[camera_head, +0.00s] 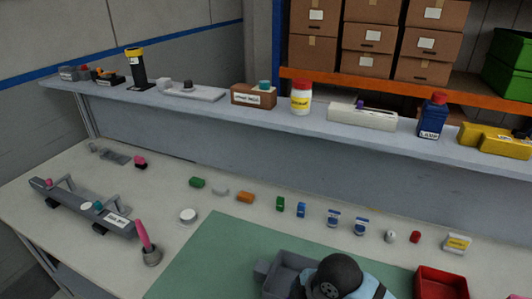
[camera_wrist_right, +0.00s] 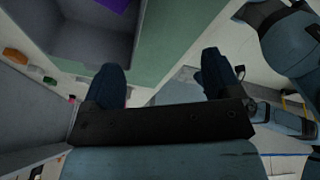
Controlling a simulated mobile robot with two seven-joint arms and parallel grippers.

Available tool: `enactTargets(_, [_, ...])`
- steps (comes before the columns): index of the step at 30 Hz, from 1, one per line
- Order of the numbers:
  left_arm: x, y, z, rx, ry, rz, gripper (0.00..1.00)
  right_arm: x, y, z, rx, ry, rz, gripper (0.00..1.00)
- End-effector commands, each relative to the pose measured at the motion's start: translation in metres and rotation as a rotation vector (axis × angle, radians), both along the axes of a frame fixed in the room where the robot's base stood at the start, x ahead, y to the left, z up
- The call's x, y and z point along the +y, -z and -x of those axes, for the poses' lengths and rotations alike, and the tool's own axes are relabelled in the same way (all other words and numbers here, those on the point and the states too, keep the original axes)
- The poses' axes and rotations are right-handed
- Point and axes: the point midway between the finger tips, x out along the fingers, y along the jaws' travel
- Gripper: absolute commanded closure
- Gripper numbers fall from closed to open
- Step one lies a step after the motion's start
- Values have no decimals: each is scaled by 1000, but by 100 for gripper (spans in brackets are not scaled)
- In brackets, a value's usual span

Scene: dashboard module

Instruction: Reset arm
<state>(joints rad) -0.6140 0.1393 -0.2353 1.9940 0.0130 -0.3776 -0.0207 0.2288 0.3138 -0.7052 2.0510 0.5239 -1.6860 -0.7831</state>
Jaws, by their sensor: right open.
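My right gripper (camera_wrist_right: 161,82) is open in the right wrist view, with its two dark blue fingers spread wide and nothing seen between them. A grey-walled container (camera_wrist_right: 88,45) with something purple in it is beyond the left finger. In the head view, a black and blue link of my arm shows at the bottom edge, in front of a grey tray (camera_head: 262,267) on the green mat (camera_head: 205,262). It hides part of the tray. Neither gripper shows in the head view. I do not make out my left gripper in either view.
Several small parts, such as a green block (camera_head: 197,182), stand in a row on the table. A grey dashboard module (camera_head: 60,197) and a pink-handled tool (camera_head: 144,236) stand at left. A red bin (camera_head: 440,284) is at lower right. A shelf (camera_head: 215,112) runs behind.

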Motion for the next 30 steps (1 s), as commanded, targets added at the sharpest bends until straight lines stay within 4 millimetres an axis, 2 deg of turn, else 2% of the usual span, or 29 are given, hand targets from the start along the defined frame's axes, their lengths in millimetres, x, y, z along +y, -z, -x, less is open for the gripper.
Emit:
enactTargets(1, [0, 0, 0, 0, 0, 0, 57, -4, 2, 11, 15, 81, -30, 16])
enactTargets(8, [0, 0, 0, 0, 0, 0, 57, -41, 7, 48, 63, 512, -121, 16])
enactTargets(18, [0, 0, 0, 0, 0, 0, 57, -128, 14, 114, 105, 1143, -141, 16])
enactTargets(26, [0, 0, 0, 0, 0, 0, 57, -185, 11, 163, 84, 1483, -95, 16])
enactTargets(30, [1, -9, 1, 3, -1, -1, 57, -175, 26, 141, 24, 1451, -186, 16])
